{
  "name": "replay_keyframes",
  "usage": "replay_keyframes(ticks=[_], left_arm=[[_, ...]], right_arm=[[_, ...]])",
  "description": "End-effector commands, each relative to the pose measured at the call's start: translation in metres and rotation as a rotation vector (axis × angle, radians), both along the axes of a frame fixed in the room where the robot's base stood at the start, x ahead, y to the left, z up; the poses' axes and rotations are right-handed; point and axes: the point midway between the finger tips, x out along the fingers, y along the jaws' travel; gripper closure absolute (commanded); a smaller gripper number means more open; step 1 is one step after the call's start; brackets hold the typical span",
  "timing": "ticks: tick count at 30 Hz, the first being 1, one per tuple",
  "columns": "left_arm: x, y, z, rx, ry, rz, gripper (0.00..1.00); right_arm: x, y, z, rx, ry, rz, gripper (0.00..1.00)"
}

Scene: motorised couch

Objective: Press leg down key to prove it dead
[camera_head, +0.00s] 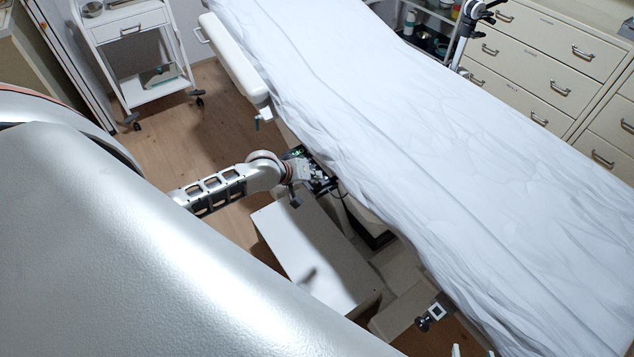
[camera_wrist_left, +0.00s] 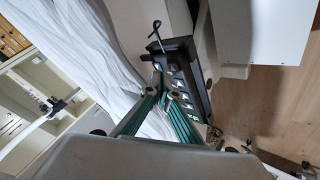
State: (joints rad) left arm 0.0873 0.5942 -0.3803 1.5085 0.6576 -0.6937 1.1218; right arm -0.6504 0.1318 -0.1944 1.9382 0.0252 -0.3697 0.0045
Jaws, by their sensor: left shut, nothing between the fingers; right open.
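A black key panel (camera_wrist_left: 186,78) with several pale keys is mounted at the couch's side; it shows small and partly covered in the head view, beside my left gripper (camera_head: 322,182). In the left wrist view, my left gripper (camera_wrist_left: 162,90) is shut and empty, its teal fingers meeting at the near edge of the panel, close to the keys. I cannot tell whether the tips touch a key. The key labels are too small to read, so I cannot tell the leg down key. Only two pale tips of my right gripper (camera_head: 473,351) show at the bottom edge, apart.
The couch (camera_head: 400,130) under a white sheet fills the middle and right. A white box-like step (camera_head: 315,255) stands below the panel. A white trolley (camera_head: 140,55) is at the upper left and drawer cabinets (camera_head: 545,60) at the upper right. Wood floor (camera_head: 190,140) is clear left of the couch.

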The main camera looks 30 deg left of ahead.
Motion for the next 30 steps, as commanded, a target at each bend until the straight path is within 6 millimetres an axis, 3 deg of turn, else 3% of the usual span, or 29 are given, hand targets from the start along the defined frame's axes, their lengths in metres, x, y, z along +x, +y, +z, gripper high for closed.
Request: replay_keyframes(ticks=[30], left_arm=[[0.0001,0.0000,-0.0090,0.000,0.000,0.000,1.00]], right_arm=[[-0.0006,-0.0001,0.0026,0.001,0.001,-0.001,0.55]])
